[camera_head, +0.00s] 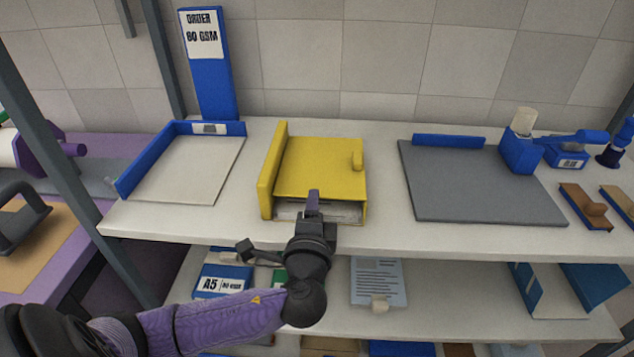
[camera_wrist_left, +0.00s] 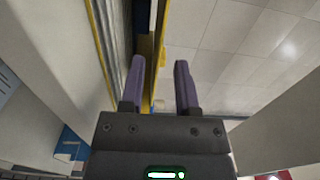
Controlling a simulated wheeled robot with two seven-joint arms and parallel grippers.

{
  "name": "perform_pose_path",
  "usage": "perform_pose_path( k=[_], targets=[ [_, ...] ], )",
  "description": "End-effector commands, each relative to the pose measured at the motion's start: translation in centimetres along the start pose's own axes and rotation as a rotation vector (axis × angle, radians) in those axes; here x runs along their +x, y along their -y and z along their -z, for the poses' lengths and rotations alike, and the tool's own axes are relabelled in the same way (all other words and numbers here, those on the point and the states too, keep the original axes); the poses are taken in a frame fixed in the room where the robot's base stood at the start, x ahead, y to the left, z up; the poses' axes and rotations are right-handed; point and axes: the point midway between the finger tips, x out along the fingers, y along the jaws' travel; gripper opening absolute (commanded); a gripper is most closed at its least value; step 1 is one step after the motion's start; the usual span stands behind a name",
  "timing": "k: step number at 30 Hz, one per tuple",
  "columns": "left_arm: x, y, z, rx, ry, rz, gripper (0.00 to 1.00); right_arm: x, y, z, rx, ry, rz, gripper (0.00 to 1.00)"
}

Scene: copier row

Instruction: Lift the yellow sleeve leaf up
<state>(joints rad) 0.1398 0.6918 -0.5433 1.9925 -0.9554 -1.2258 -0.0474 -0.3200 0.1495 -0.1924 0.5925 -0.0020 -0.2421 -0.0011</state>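The yellow sleeve (camera_head: 267,187) lies on the white upper shelf, with its raised spine on the left. My left gripper (camera_head: 313,200) is at the leaf's front edge. In the left wrist view my left gripper (camera_wrist_left: 160,85) has its two purple fingers apart, with the yellow leaf (camera_wrist_left: 152,75) edge-on between them, closer to the left finger. Contact cannot be told. My right gripper is not in view.
A blue-edged paper tray (camera_head: 190,170) stands left of the sleeve, below a blue sign (camera_head: 212,85). A grey board (camera_head: 480,185) lies to the right, with blue tools beyond. A lower shelf (camera_head: 450,310) holds several items. The space above the leaf looks clear.

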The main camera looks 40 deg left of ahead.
Motion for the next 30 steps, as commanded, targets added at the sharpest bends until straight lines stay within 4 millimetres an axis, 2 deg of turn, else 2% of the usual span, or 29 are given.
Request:
perform_pose_path(
  k=[3, 9, 20, 25, 26, 30],
  targets=[
    [2.6, -0.3, 0.0, 0.002, 0.002, 0.001, 0.4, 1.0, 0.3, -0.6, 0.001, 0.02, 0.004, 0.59],
    [5.3, -0.2, 0.0, 0.001, 0.001, -0.001, 0.4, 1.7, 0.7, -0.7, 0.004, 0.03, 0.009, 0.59],
    [5.9, -0.1, 0.0, 0.0, 0.0, -0.003, 0.4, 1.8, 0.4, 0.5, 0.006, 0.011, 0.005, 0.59],
    [5.9, -0.1, 0.0, 0.0, 0.0, -0.003, 0.04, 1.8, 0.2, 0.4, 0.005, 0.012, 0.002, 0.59],
    [5.9, -0.1, 0.0, 0.0, 0.0, -0.003, 0.0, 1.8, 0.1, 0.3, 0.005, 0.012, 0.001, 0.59],
    [5.9, -0.1, 0.0, 0.0, 0.0, -0.003, 0.0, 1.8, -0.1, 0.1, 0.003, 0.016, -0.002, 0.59]
  ],
)
